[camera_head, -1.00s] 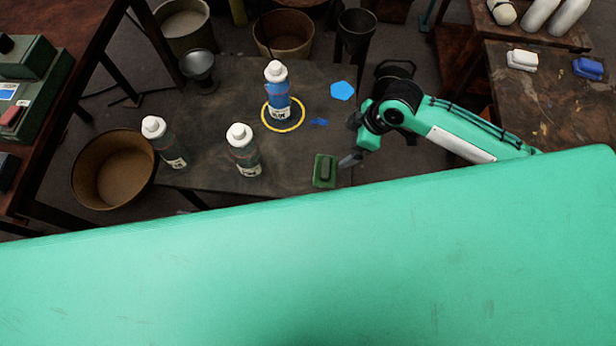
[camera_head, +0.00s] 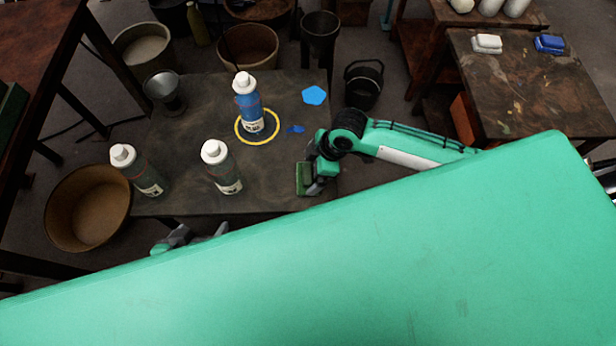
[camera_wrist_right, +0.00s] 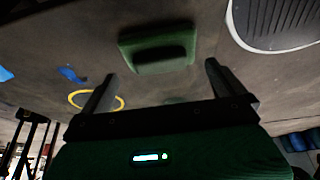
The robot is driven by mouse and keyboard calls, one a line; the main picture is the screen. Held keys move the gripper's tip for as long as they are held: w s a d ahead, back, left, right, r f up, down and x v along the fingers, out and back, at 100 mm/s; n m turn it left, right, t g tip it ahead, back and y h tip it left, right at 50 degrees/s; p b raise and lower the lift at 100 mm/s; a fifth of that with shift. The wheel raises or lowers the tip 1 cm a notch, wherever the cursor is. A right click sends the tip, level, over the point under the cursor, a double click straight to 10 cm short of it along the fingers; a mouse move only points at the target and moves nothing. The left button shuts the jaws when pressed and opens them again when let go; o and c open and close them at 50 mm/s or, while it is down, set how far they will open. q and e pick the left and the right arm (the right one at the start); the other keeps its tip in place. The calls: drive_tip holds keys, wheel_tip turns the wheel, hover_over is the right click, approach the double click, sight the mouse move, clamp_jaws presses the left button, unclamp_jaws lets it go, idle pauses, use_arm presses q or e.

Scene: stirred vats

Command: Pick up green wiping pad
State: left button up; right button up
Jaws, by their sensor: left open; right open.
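The green wiping pad (camera_head: 303,178) lies near the front right edge of the dark table (camera_head: 285,90). It also shows in the right wrist view (camera_wrist_right: 158,45), a green block with a darker raised part. My right gripper (camera_head: 313,184) is at the pad's right side in the head view and partly covers it. In the right wrist view its two fingers (camera_wrist_right: 162,88) are spread wide and empty, with the pad ahead of the gap between them. My left gripper (camera_head: 192,238) shows low at the table's front edge, partly hidden, well left of the pad.
Two white-capped bottles (camera_head: 221,168) (camera_head: 136,170) stand front left. A blue bottle (camera_head: 249,105) stands inside a yellow ring (camera_head: 272,137). A blue pentagon (camera_head: 314,95) and a blue spill (camera_head: 296,129) lie behind the pad. A side table (camera_head: 520,95) holds white and blue items.

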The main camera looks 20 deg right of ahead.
sight(309, 174)
drive_tip(key=shift+b+x, duration=0.4)
drive_tip(key=shift+x, duration=1.5)
use_arm(q)
drive_tip(key=shift+w+d+t+h, duration=0.25)
drive_tip(key=shift+d+t+h, duration=0.1)
drive_tip(key=shift+d, duration=0.2)
drive_tip(key=shift+w+d+t+h, duration=0.25)
drive_tip(key=shift+d+t, duration=0.1)
drive_tip(key=shift+d, duration=0.2)
use_arm(e)
drive_tip(key=shift+s+d, duration=0.1)
drive_tip(key=shift+d, duration=0.1)
drive_tip(key=c, duration=0.7)
drive_tip(key=shift+r, duration=0.1)
